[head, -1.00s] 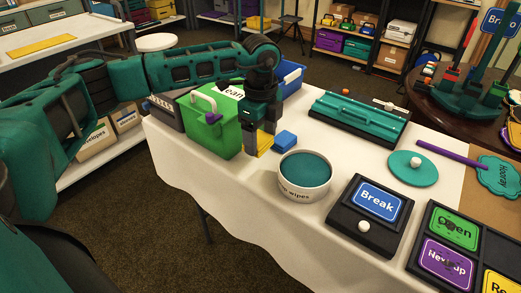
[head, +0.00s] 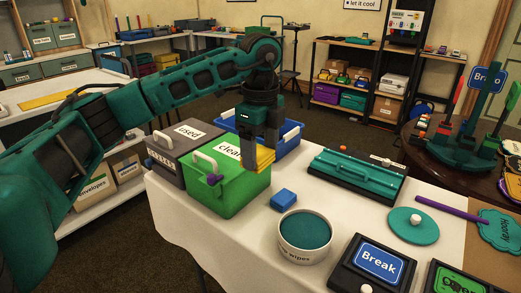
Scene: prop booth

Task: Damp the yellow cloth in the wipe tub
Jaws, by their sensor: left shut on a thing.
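My left gripper (head: 258,152) is shut on the yellow cloth (head: 266,158), a small folded-looking yellow piece partly hidden by the fingers. It hangs above the table, beside the green "clean" box and in front of the blue tray, apart from the tub. The wipe tub (head: 304,257) is a round white tub with a "wipes" label and a teal surface (head: 305,229) inside its rim. It stands near the table's front edge, to the right of and nearer than the cloth. My right gripper is not in view.
The green box (head: 228,197) and grey "used" box (head: 172,163) stand left on the white table. A blue block (head: 284,200) lies behind the tub. A blue tray (head: 291,139), a teal tray (head: 357,171), a teal disc (head: 411,226) and a "Break" sign (head: 377,262) stand around.

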